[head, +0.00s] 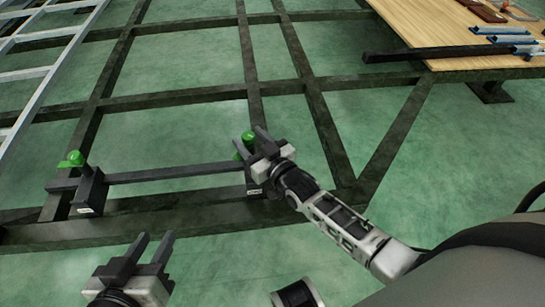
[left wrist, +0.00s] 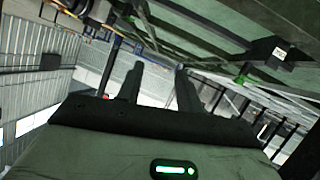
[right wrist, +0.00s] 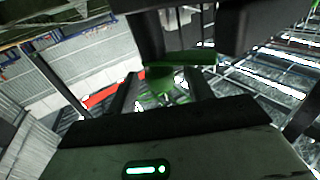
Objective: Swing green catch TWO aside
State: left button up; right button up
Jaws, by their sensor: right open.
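One green catch (head: 72,159) sits on top of a dark bracket (head: 90,190) at the left end of a dark crossbar. A second green catch (head: 244,144) is at the crossbar's right end, partly hidden by my right gripper (head: 250,143). Small white labels on the brackets are too small to read, so I cannot tell which is TWO. My right gripper is open; in the right wrist view the green catch (right wrist: 165,78) shows between its fingers, contact unclear. My left gripper (head: 151,248) is open and empty, low in front of the frame.
The dark chassis frame (head: 190,97) spans the green floor. A wooden deck (head: 440,30) with a dark bar (head: 420,54) and blue items lies at the upper right. A pale ladder-like rack (head: 45,90) stands at the upper left.

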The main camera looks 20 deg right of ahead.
pick_arm(q)
jog(key=f+g+p, duration=0.1)
jog(key=a+f+g+y+p, duration=0.1)
jog(key=f+p, duration=0.1)
jog(key=shift+a, duration=0.15)
pick_arm(e)
jog(key=v, duration=1.4)
jog(key=shift+s, duration=0.3)
pick_arm(q)
jog(key=shift+r, duration=0.1)
